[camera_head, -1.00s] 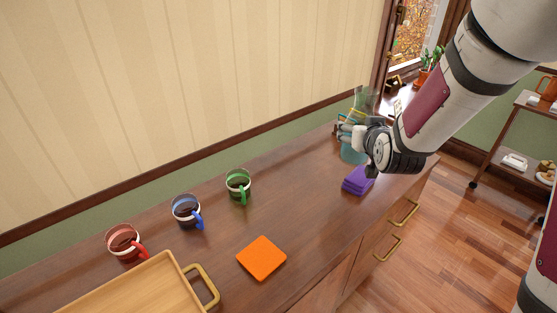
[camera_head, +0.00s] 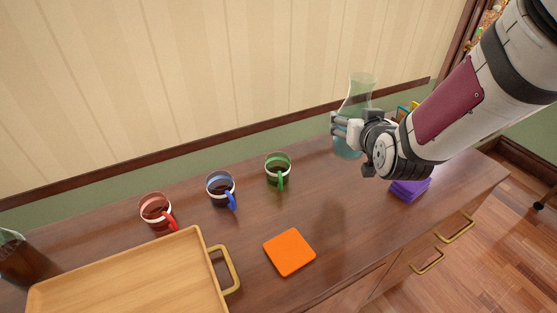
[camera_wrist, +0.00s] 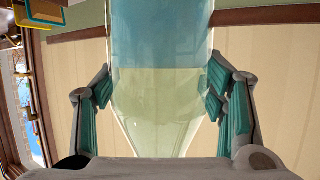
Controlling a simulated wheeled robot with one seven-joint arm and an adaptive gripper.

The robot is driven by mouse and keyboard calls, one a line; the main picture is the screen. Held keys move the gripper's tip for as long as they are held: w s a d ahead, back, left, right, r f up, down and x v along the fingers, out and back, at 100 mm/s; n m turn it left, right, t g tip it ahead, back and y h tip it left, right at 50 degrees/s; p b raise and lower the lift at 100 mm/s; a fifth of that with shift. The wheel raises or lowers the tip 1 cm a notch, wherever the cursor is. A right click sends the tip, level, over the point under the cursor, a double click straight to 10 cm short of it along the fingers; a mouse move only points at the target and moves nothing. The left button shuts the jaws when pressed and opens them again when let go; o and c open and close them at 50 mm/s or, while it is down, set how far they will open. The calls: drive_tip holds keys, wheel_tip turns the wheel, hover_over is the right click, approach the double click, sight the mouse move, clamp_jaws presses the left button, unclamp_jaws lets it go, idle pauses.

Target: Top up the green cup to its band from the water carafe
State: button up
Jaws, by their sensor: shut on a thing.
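The green cup (camera_head: 279,168) stands upright on the cabinet top, with dark liquid inside and a pale band around it; its green handle faces the front. The water carafe (camera_head: 353,99) is clear glass with blue-tinted water in its lower part. My gripper (camera_head: 345,127) is shut on the carafe and holds it roughly upright, to the right of the green cup. In the wrist view the carafe (camera_wrist: 160,95) sits between the fingers (camera_wrist: 165,95). I cannot tell for sure whether its base is clear of the wood.
A blue cup (camera_head: 221,186) and a red cup (camera_head: 157,210) stand left of the green one. A wooden tray (camera_head: 130,275), an orange square (camera_head: 289,251) and a purple stack (camera_head: 410,189) lie nearer the front. A dark-filled vessel (camera_head: 20,262) is at far left.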

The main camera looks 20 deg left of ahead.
drive_tip(key=s+a+n+g+y, duration=0.1)
drive_tip(key=s+a+n+y, duration=0.1)
drive_tip(key=s+a, duration=0.6)
drive_tip(key=s+a+f+n+g+y+b, duration=0.1)
drive_tip(key=s+a+n+g+y, duration=0.1)
drive_tip(key=s+a, duration=0.6)
drive_tip(key=a+n, duration=0.1)
drive_tip(key=a, duration=0.4)
drive_tip(key=shift+a+y, duration=0.35)
drive_tip(key=shift+y, duration=0.05)
drive_tip(key=shift+f+g, duration=0.15)
drive_tip(key=shift+g, duration=0.25)
drive_tip(key=shift+s+f+m+g+y+p, duration=0.1)
drive_tip(key=shift+f+m+g+y+p, duration=0.2)
drive_tip(key=shift+m+g+p, duration=0.65)
drive_tip(key=shift+f+m+g+y+p, duration=0.1)
drive_tip(key=shift+m+g+y+p, duration=0.45)
drive_tip(key=shift+m, duration=0.55)
drive_tip(key=shift+s+f+m+g+y+p, duration=0.1)
drive_tip(key=shift+f+m+g+y+p, duration=0.15)
drive_tip(key=shift+m+g+p, duration=0.75)
drive_tip(key=shift+s+f+m, duration=0.1)
drive_tip(key=shift+f+m, duration=0.05)
drive_tip(key=shift+m, duration=0.2)
drive_tip(key=shift+s+a+f+m+g+y+b, duration=0.15)
drive_tip(key=shift+s+f+m+g+y+b, duration=0.1)
drive_tip(key=shift+f+m+g+y+b, duration=0.2)
idle(0.4)
drive_tip(key=shift+f+m, duration=0.25)
idle(0.6)
